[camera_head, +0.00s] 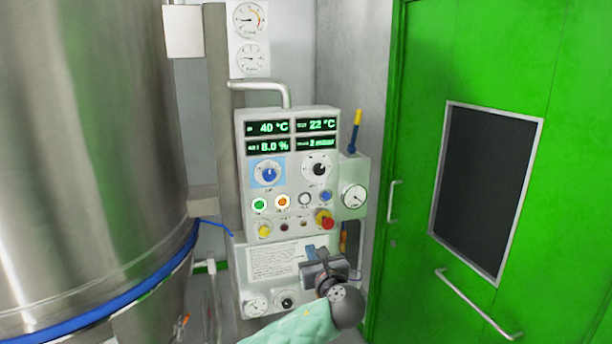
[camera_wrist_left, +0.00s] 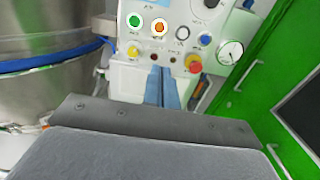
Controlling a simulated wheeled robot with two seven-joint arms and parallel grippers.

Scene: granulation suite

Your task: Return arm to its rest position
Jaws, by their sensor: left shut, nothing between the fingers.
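My left gripper (camera_head: 313,251) is in front of the lower part of the control panel (camera_head: 283,182) in the head view. Its arm, in a pale green sleeve, comes up from the bottom edge. In the left wrist view the blue fingers of the left gripper (camera_wrist_left: 162,72) lie together with nothing between them. They point at the panel's lower button row, below the orange-lit button; I cannot tell whether they touch it. The gripper covers part of the printed label (camera_head: 274,262). My right gripper is not in view.
A large steel vessel (camera_head: 85,140) with a blue band stands at the left. A green door (camera_head: 560,60) with a dark window and bar handle (camera_head: 478,303) fills the right. The panel has displays, two knobs, lit buttons and a red emergency button (camera_head: 325,220). A gauge (camera_head: 354,197) sits beside it.

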